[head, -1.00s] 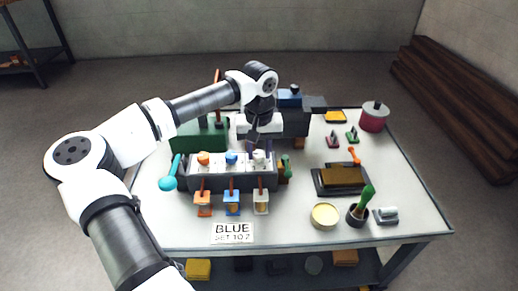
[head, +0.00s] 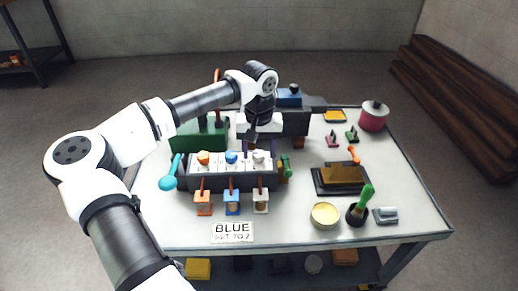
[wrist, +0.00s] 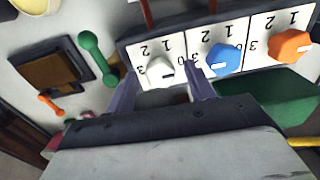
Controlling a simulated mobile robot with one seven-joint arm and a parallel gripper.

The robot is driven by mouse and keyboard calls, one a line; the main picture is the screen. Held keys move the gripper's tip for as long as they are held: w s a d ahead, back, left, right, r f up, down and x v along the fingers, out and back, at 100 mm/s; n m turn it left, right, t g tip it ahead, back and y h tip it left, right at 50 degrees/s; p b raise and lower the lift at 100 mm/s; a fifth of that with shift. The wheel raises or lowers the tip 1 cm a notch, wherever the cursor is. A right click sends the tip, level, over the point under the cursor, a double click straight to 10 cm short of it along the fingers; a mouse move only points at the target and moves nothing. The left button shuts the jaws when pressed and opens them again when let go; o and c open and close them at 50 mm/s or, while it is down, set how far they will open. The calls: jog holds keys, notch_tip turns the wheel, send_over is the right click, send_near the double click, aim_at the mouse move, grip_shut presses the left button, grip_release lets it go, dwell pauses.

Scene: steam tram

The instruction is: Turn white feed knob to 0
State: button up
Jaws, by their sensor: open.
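The white feed knob (wrist: 160,71) sits on its white dial plate at the end of a row. It also shows in the head view (head: 259,156), at the right end of the grey control box (head: 232,182). My gripper (wrist: 163,80) is open, with one purple finger on each side of the knob in the picture. I cannot tell whether either finger touches it. In the head view my gripper (head: 254,143) is just behind the knob.
The blue knob (wrist: 220,59) and orange knob (wrist: 290,46) are beside it, the blue one close to a finger. A green-handled lever (wrist: 97,57) stands on the other side. A green block (wrist: 275,98) is near the hand. A sign (head: 232,232) reads "BLUE SET TO 2".

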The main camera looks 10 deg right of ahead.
aim_at(259, 153)
jog(key=shift+r, duration=0.15)
notch_tip(259, 153, up, 14)
jog(key=p, duration=0.1)
jog(key=shift+f, duration=0.2)
